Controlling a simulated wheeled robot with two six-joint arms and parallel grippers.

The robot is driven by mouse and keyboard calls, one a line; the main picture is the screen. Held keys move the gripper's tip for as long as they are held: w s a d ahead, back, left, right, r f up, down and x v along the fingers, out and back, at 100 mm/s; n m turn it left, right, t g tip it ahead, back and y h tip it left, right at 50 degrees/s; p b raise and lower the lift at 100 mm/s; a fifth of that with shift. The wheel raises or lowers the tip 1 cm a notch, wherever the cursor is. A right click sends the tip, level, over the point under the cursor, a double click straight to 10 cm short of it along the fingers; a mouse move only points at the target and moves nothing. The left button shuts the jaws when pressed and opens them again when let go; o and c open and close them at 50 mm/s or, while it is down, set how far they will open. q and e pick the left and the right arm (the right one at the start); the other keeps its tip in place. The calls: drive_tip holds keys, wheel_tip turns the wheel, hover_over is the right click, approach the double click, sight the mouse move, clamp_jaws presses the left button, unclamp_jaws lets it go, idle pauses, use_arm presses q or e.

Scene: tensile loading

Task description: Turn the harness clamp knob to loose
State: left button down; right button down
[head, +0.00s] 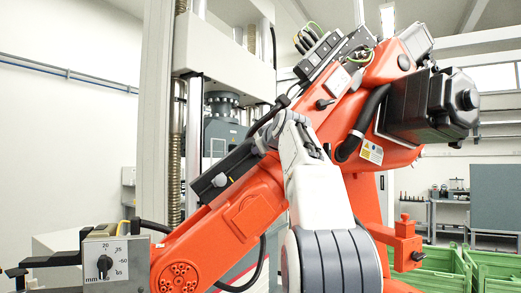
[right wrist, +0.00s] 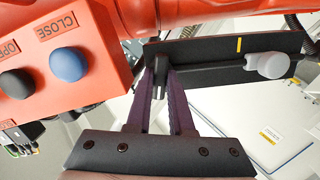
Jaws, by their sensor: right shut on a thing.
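In the right wrist view my right gripper (right wrist: 160,72) is shut on a small black upright piece (right wrist: 158,80) at the left end of a black bar. This piece looks like the harness clamp knob; its lettering and turn position cannot be read. The black bar (right wrist: 215,45) carries a yellow mark and a round grey knob (right wrist: 275,65) to the right of my fingers. In the head view the bar (head: 240,158) lies along the orange robot arm (head: 225,220), with the grey knob (head: 219,180) near its lower end. My right arm hides the grip there. My left gripper is not in view.
A red-orange box (right wrist: 70,45) with OPEN and CLOSE buttons is close left of my fingers in the wrist view. A grey dial box (head: 104,262) marked in mm stands at the head view's lower left. Green crates (head: 450,268) stand at right.

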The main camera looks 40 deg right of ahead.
drive_tip(key=c, duration=0.8)
unclamp_jaws()
drive_tip(key=b+v, duration=0.4)
drive_tip(key=v, duration=0.6)
drive_tip(key=shift+s+a, duration=0.15)
drive_tip(key=shift+s, duration=0.05)
drive_tip(key=shift+w, duration=0.1)
